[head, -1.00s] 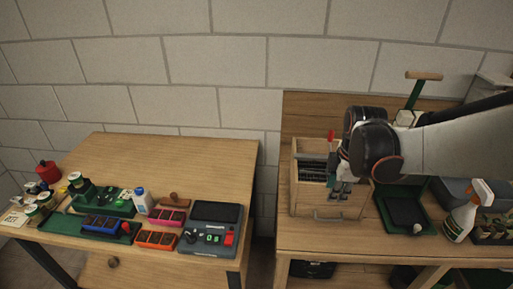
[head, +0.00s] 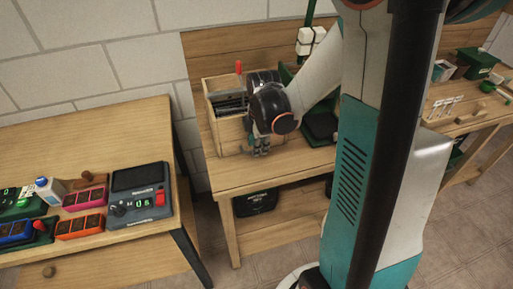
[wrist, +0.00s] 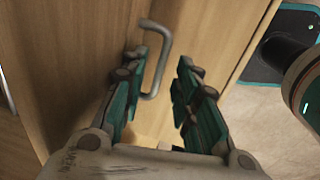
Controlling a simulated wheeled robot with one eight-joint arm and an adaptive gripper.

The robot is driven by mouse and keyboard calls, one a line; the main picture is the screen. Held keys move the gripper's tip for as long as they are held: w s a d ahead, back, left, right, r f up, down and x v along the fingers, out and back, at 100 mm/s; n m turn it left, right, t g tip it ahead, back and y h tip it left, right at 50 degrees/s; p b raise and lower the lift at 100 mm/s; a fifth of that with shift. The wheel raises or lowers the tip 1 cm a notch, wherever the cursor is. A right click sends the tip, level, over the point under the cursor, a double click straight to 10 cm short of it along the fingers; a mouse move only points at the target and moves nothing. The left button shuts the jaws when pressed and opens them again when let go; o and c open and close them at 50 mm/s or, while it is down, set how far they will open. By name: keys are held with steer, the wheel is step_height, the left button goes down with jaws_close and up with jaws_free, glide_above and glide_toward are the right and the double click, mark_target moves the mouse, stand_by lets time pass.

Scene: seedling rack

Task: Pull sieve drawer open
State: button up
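The sieve drawer's wooden front (wrist: 190,35) fills much of the wrist view, with a bent metal handle (wrist: 163,62) on it. My gripper (wrist: 162,70) is open. Its left finger is close beside the handle, and the right finger is apart from it, so the handle shows between the two. I cannot tell whether a finger touches it. In the head view my gripper (head: 260,150) is low at the front of the wooden box (head: 229,137), and my wrist hides part of that front. The handle cannot be made out there.
The box stands on a wooden bench (head: 225,178), with a dark tray (head: 320,126) to its right. There is a gap between the tables.

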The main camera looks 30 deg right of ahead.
steer(key=shift+w+f, duration=0.1)
steer(key=shift+f, duration=0.3)
jaws_close()
steer(key=s+a, duration=0.3)
steer(key=s, duration=0.9)
steer(key=shift+s+a+p, duration=0.25)
steer(key=shift+a+p, duration=0.05)
steer(key=shift+p, duration=0.05)
jaws_free()
steer(key=shift+w, duration=0.15)
